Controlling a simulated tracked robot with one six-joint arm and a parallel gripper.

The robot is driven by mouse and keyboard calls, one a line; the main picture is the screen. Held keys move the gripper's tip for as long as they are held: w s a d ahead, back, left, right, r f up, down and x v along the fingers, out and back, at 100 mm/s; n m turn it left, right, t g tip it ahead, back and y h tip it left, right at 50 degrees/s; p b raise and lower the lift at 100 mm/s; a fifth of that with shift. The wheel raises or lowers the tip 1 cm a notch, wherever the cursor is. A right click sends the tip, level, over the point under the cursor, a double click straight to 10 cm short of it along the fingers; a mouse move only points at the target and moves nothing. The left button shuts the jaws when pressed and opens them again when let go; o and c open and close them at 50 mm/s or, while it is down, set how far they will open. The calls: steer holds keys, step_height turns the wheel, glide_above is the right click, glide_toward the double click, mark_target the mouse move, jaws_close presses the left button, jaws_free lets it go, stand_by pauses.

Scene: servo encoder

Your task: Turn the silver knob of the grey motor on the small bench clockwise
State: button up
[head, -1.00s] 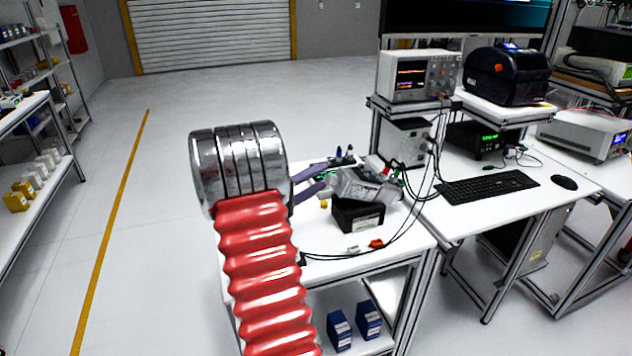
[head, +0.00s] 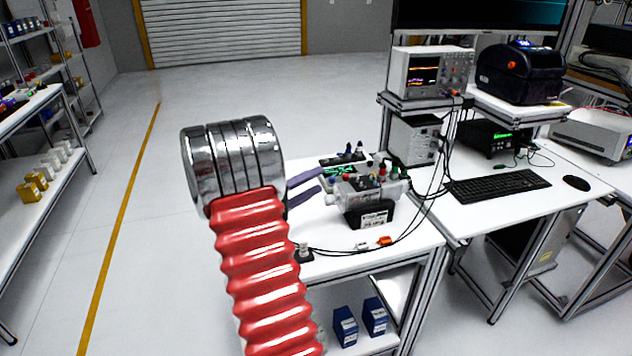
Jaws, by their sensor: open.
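The grey motor (head: 372,188) lies on a black block (head: 372,217) with a white label, on the small bench (head: 350,262). Its left end faces my gripper. A small pale part at that end (head: 329,199) may be the silver knob; it is too small to tell. My gripper (head: 321,181) shows as two purple fingers, open and apart, just left of the motor and pointing at its left end. I see nothing between the fingers. Whether they touch or surround the knob cannot be told. My chrome wrist hides the finger roots.
Coloured terminals (head: 378,170) and a green-lit board (head: 338,171) crowd behind the motor. Black cables (head: 398,236) run across the bench, near an orange connector (head: 385,241). A small silver post (head: 303,249) stands beside my arm. A desk with a keyboard (head: 498,186) adjoins at right.

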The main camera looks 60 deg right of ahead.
steer(key=v, duration=1.1)
steer(key=shift+f, duration=0.35)
stand_by(1.0)
steer(key=shift+d, duration=0.1)
